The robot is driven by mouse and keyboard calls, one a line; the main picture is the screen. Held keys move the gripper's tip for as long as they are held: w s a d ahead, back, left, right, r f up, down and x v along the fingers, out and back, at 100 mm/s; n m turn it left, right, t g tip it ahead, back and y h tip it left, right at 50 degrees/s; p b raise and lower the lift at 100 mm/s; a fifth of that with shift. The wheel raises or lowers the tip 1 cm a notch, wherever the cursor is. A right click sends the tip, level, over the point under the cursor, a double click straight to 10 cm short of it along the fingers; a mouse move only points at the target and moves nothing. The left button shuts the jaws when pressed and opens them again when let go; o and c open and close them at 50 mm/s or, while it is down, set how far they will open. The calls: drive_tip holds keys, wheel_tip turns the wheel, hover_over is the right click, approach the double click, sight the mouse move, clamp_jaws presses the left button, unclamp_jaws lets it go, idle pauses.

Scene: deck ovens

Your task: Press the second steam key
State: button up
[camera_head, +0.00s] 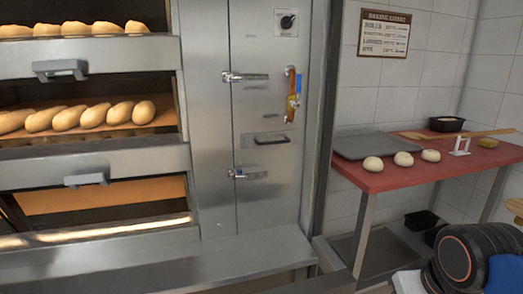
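A steel deck oven fills the left and middle of the head view. I cannot make out any row of steam keys on it. On its narrow right panel (213,140) I see a small plate with a black rotary knob (288,21), a valve with an orange and blue handle (293,92), a dark bar handle (271,139) and two latches (246,76). My arm shows as a dark rounded joint with an orange ring at the bottom right. My gripper is not in the picture.
Open decks at left hold bread loaves (92,115); deck handles (60,69) stick out. A steel ledge (220,262) runs along the front. At right, a red table (375,182) bears a grey tray (372,143), dough balls (403,159) and a black container (446,124). A sign (384,33) hangs above.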

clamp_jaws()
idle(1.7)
